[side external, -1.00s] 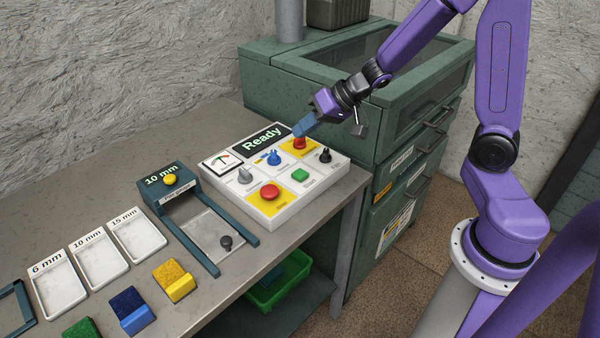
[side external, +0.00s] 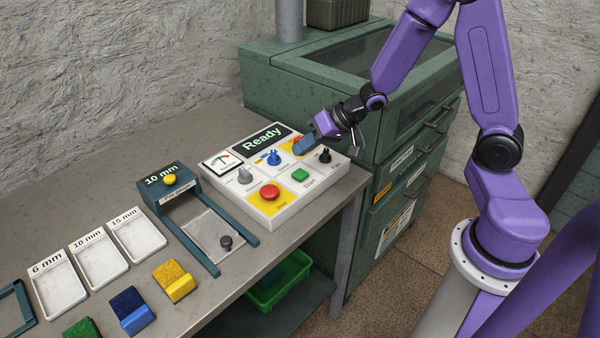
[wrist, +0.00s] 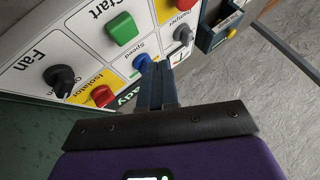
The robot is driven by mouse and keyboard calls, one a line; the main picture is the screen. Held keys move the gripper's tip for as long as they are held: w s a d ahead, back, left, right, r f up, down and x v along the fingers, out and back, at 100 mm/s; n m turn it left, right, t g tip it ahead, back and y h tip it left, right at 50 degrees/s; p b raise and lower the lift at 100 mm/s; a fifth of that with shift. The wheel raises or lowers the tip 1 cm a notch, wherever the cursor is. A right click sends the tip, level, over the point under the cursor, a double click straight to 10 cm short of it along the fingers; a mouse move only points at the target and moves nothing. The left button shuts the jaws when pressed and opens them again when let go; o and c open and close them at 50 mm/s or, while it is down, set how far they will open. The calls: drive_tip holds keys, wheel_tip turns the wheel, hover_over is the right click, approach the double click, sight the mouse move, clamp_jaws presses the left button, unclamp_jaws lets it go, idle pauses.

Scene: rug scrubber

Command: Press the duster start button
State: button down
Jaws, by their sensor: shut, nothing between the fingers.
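The white control panel (side external: 247,195) sits on the bench with a "Ready" display (side external: 262,138). Its green Start button (side external: 300,175) is in the front row, between the red stop button (side external: 270,191) and the black Fan knob (side external: 325,155). The wrist view shows the green button (wrist: 121,28) uncovered, beyond and left of my fingertips. My gripper (side external: 299,147) is shut and empty, low over the panel's back row. In the side view it covers most of the red Isolator knob (wrist: 103,96). The blue Speed knob (wrist: 142,62) is close beside the fingertips; contact is unclear.
The grey Damper knob (side external: 244,176) stands on the panel's left. A teal gauge holder (side external: 171,185) with a yellow button is left of the panel. White trays (side external: 100,262) and coloured blocks lie further left. A green cabinet (side external: 385,150) stands behind, right.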

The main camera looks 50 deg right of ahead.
sight(304, 172)
drive_tip(key=shift+f, duration=1.8)
drive_tip(key=shift+f, duration=0.2)
idle(0.6)
drive_tip(key=shift+f, duration=0.25)
drive_tip(key=shift+f, duration=0.5)
idle(0.8)
drive_tip(key=shift+r, duration=0.95)
drive_tip(key=shift+r, duration=0.1)
drive_tip(key=shift+r, duration=2.4)
